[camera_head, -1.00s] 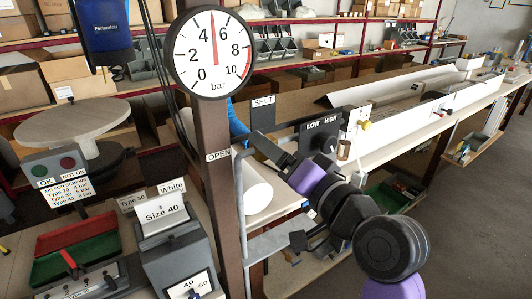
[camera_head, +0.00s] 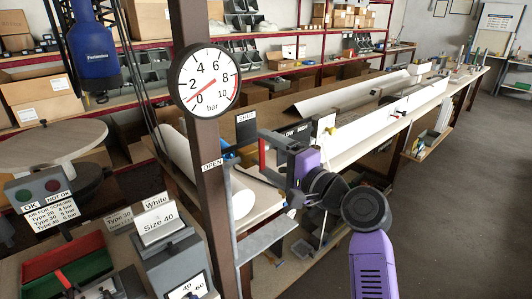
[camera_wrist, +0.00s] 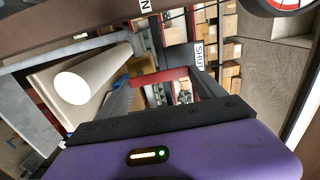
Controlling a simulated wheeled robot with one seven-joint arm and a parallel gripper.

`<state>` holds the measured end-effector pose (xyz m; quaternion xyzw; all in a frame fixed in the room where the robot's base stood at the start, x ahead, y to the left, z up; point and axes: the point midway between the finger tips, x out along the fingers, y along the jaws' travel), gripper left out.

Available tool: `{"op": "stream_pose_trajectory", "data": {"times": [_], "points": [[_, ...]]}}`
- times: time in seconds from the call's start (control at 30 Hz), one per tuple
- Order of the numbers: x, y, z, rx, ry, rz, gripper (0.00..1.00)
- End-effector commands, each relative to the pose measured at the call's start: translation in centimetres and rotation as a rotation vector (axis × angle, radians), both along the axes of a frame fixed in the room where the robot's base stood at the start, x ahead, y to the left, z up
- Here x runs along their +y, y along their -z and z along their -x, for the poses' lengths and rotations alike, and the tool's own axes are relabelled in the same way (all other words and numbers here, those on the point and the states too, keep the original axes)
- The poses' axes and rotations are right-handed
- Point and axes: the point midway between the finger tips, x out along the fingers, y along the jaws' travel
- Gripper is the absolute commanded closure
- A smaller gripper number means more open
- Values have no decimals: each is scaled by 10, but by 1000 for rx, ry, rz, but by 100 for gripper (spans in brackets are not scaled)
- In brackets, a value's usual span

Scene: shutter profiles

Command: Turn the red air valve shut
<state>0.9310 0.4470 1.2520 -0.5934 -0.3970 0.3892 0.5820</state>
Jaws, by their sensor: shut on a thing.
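The red valve handle (camera_head: 262,158) stands beside the brown post, close to the SHUT label (camera_head: 246,128) and away from the OPEN label (camera_head: 211,165). My gripper (camera_head: 268,149) is shut on the handle, with dark fingers at either side of it. In the wrist view the red handle (camera_wrist: 160,77) lies across between the fingers, and the SHUT label (camera_wrist: 199,54) is just beyond it. The blue valve body (camera_wrist: 122,82) shows partly beside a finger. The round pressure gauge (camera_head: 209,80) on the post has its red needle at about 0 bar.
The brown post (camera_head: 212,205) stands directly left of my gripper. A white roll (camera_head: 178,150) lies behind it. The LOW HIGH panel (camera_head: 296,130) is partly hidden by my gripper. A long bench (camera_head: 365,140) runs to the back right; the floor at right is clear.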

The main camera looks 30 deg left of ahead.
Motion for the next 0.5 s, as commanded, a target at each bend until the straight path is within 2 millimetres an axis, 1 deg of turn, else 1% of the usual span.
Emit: {"op": "stream_pose_trajectory", "data": {"times": [0.5], "points": [[-2,0,-2,34,4,-15,94]]}}
